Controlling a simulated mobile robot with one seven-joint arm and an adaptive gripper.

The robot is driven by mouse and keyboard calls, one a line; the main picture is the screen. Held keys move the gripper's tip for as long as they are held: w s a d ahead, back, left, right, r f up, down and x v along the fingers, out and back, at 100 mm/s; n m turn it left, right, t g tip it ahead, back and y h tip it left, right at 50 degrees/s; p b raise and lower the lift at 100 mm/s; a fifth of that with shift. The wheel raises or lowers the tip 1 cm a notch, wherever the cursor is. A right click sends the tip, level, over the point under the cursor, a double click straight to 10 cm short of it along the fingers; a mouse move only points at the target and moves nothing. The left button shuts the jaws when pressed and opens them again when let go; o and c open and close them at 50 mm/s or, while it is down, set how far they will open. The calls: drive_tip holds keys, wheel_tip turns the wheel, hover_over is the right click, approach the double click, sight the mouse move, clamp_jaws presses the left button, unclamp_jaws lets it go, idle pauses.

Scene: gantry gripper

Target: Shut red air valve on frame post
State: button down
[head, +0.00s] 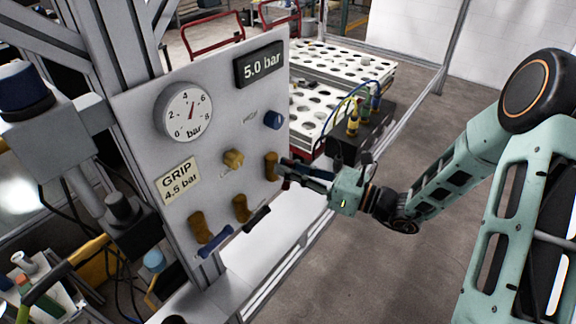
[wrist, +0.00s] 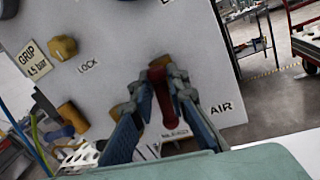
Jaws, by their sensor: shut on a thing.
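My gripper is shut on this handle. In the head view my gripper (head: 288,172) reaches in from the right to the rightmost brass valve body (head: 271,166) on the grey panel (head: 225,100). The fingers hide most of the handle there, so its exact angle is hard to tell.
Two more brass valves sit to the left, one with a blue lever (head: 215,241) and one with a dark lever (head: 257,216). A gauge (head: 185,112), a yellow knob (head: 233,159) and a blue knob (head: 273,120) are above. A black box with hoses (head: 345,150) stands behind my gripper.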

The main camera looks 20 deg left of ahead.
drive_tip(key=m, duration=0.1)
drive_tip(key=m+p, duration=0.1)
drive_tip(key=m, duration=0.1)
drive_tip(key=shift+w+d+t+y, duration=0.15)
drive_tip(key=shift+w+t+y, duration=0.1)
drive_tip(key=shift+t+y, duration=0.05)
drive_tip(key=shift+w+d+f+m+t+p, duration=0.15)
drive_tip(key=shift+f+m+t, duration=0.3)
drive_tip(key=shift+m, duration=2)
drive_tip(key=shift+w+a+f+m+t+p, duration=0.15)
drive_tip(key=shift+m+t, duration=0.55)
drive_tip(key=shift+m, duration=1.7)
drive_tip(key=shift+w+d+f+m+t, duration=0.15)
drive_tip(key=shift+f+m+t, duration=0.35)
drive_tip(key=shift+m, duration=1.95)
drive_tip(key=c, duration=2)
unclamp_jaws()
drive_tip(key=shift+r, duration=0.1)
